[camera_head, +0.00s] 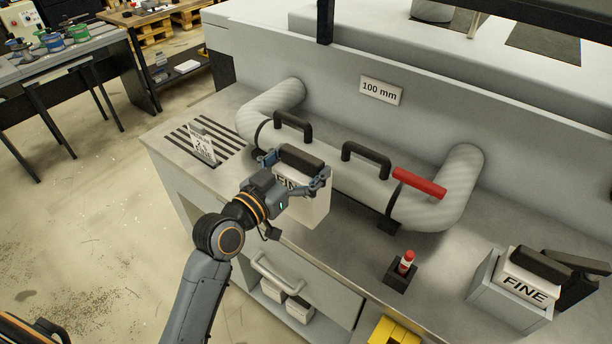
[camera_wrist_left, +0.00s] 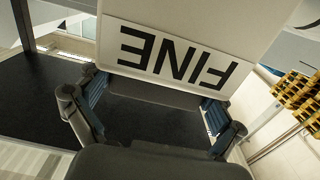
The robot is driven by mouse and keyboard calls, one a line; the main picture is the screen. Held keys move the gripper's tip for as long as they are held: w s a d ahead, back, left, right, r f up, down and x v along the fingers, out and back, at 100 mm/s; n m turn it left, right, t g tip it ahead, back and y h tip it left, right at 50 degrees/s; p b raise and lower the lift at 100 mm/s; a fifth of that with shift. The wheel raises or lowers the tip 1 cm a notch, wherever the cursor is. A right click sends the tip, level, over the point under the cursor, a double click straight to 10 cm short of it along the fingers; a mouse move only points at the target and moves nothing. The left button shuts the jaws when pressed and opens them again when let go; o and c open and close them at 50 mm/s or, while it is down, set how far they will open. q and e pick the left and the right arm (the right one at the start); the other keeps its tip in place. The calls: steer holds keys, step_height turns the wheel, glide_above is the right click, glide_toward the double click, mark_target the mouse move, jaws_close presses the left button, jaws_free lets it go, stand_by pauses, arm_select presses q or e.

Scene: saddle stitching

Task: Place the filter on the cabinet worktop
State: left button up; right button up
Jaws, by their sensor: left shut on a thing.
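The filter (camera_head: 313,210) is a white block with a black handle on top and FINE printed on its face. My left gripper (camera_head: 296,174) is shut on it near the handle and holds it upright in front of the pipe. In the left wrist view the filter (camera_wrist_left: 195,22) shows its upside-down FINE label between the fingers of the left gripper (camera_wrist_left: 155,97). The cabinet worktop (camera_head: 335,262) is a grey metal surface around and below the filter. Whether the filter's underside touches it cannot be told. My right gripper is not in view.
The pipe (camera_head: 345,190) with black handles and a red lever (camera_head: 420,183) runs behind. A slotted grille with a card (camera_head: 202,148) is at left. A red-tipped device (camera_head: 405,263) and another FINE filter (camera_head: 525,285) in a holder stand at right.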

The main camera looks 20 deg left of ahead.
arm_select(q)
steer(key=w+f, duration=0.5)
steer(key=f, duration=0.4)
steer(key=shift+w+a+b, duration=0.15)
steer(key=shift+a+b, duration=0.2)
steer(key=shift+a, duration=0.1)
steer(key=shift+f, duration=0.2)
steer(key=o, duration=1.5)
steer(key=shift+c, duration=0.2)
